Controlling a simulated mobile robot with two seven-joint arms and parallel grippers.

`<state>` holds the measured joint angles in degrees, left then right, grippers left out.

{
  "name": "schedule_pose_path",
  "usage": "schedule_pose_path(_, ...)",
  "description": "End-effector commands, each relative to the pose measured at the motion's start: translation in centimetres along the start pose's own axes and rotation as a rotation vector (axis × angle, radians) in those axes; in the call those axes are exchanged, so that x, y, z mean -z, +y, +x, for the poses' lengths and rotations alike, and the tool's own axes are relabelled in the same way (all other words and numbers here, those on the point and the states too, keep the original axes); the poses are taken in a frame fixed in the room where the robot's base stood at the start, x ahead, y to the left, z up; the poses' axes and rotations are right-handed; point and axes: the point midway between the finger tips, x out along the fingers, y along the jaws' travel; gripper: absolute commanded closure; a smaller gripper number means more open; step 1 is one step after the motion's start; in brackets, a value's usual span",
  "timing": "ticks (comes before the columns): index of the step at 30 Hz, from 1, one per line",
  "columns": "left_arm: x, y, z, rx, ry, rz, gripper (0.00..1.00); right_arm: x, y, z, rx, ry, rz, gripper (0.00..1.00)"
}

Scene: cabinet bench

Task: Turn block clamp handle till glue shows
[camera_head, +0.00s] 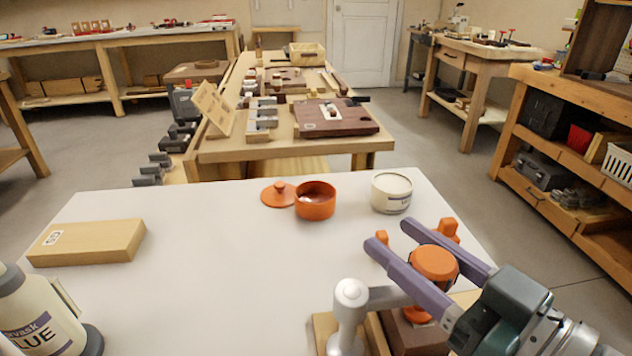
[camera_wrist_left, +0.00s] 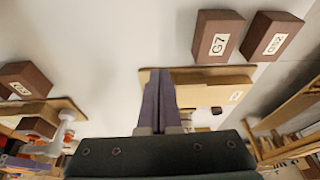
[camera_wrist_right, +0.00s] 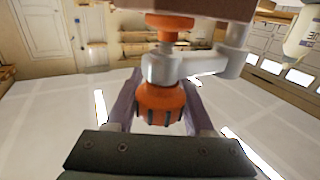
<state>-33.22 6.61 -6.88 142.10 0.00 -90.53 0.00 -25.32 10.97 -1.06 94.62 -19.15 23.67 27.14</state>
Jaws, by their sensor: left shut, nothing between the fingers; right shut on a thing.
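The block clamp (camera_head: 350,300) stands at the front right of the white table, with a grey post and arm and an orange handle (camera_head: 434,263). Its orange foot (camera_head: 417,314) sits over a dark brown block (camera_head: 418,338) on a wooden base. My right gripper (camera_head: 390,232) is shut on the handle, one purple finger on each side. The right wrist view shows the handle (camera_wrist_right: 162,104) between the fingers and the clamp's grey arm (camera_wrist_right: 180,68). The block's glue seam is hidden. My left gripper (camera_wrist_left: 160,72) is shut and empty over a light wooden board (camera_wrist_left: 215,92).
A glue bottle (camera_head: 38,315) and a light wood block (camera_head: 86,242) are on the left. An orange pot (camera_head: 315,200), its lid (camera_head: 279,193) and a white tin (camera_head: 391,191) stand at the back. The left wrist view shows dark blocks (camera_wrist_left: 215,22). The table's middle is clear.

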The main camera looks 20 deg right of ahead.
Motion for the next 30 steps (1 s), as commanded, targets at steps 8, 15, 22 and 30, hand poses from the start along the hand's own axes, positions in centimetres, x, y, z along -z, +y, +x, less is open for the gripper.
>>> schedule_pose_path(8, -0.02, -0.20, -0.07, 0.006, -0.001, 0.007, 1.00, 0.03, 0.06, 0.00, -0.015, 0.002, 0.000, 1.00)
schedule_pose_path(15, -0.03, -0.22, -0.06, 0.007, -0.001, 0.008, 1.00, 0.04, 0.05, 0.01, -0.014, 0.002, 0.000, 0.42)
schedule_pose_path(22, -0.03, -0.21, -0.06, 0.006, -0.001, 0.008, 1.00, 0.03, 0.06, 0.01, -0.013, 0.002, 0.000, 0.17)
schedule_pose_path(30, 0.00, -0.10, -0.08, 0.003, -0.001, 0.004, 1.00, -0.01, 0.05, -0.23, -0.013, 0.000, 0.000, 0.17)
